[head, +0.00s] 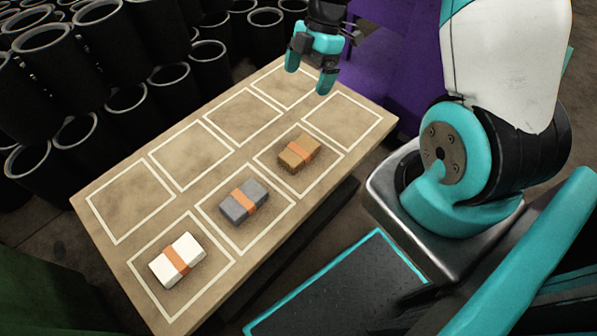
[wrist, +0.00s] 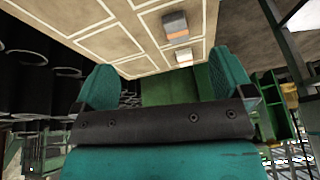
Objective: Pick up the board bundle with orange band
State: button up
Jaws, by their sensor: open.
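A brown, wood-coloured bundle (head: 290,158) with an orange band lies in a marked square in the near row of the table. A grey bundle (head: 233,208) and a white bundle (head: 166,270), each also with an orange band, lie in the squares to its lower left. My gripper (head: 309,75) is open and empty above the table's far right end, up and right of the brown bundle. The wrist view shows its two spread fingers (wrist: 163,85), the grey bundle (wrist: 176,22) and the white bundle (wrist: 184,56); the brown bundle is not seen there.
The table (head: 92,190) has white-outlined squares; the far row and the near right square (head: 342,122) are empty. Several black cylindrical sleeves (head: 125,105) stand behind and left. A purple object (head: 392,60) stands beyond the right end.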

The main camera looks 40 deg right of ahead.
jog(key=n+b, duration=0.2)
send_near(299, 150)
jog(key=b+x, duration=0.1)
jog(key=x, duration=0.1)
jog(key=b+x, duration=0.1)
jog(key=b, duration=0.1)
jog(key=shift+w+d+f, duration=0.1)
jog(key=shift+f, duration=0.4)
jog(key=shift+a+b+x, duration=0.15)
jog(key=shift+b+x, duration=0.45)
jog(key=shift+x, duration=0.95)
jog(key=shift+a+b+x, duration=0.15)
jog(key=shift+b+x, duration=0.4)
jog(key=shift+x, duration=1.05)
jog(key=c, duration=1.1)
jog(key=shift+o, duration=0.2)
jog(key=shift+r, duration=0.1)
